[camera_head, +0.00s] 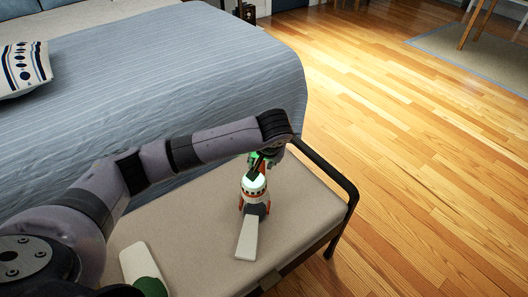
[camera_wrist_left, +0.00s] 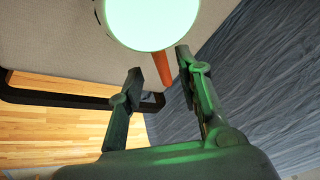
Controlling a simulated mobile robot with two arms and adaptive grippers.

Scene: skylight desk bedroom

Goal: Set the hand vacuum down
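The hand vacuum (camera_head: 248,237) is on the beige bench (camera_head: 305,208), with a pale flat nozzle toward the front and a white and orange body toward the back. I take the round pale end (camera_wrist_left: 150,22) and orange part (camera_wrist_left: 192,70) in the left wrist view as its body. My left gripper (camera_head: 262,163) is just above and behind it. In the wrist view its two fingers (camera_wrist_left: 160,63) are spread with a gap between them. The orange part is close to one fingertip; I cannot tell whether they touch. My right gripper is not in view.
A white and green object (camera_head: 137,264) lies at the bench's front left, partly hidden by my arm. The bench has a dark rail (camera_head: 345,185) on the right. A bed with a blue striped cover (camera_head: 170,75) stands behind. The wooden floor (camera_head: 420,170) to the right is clear.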

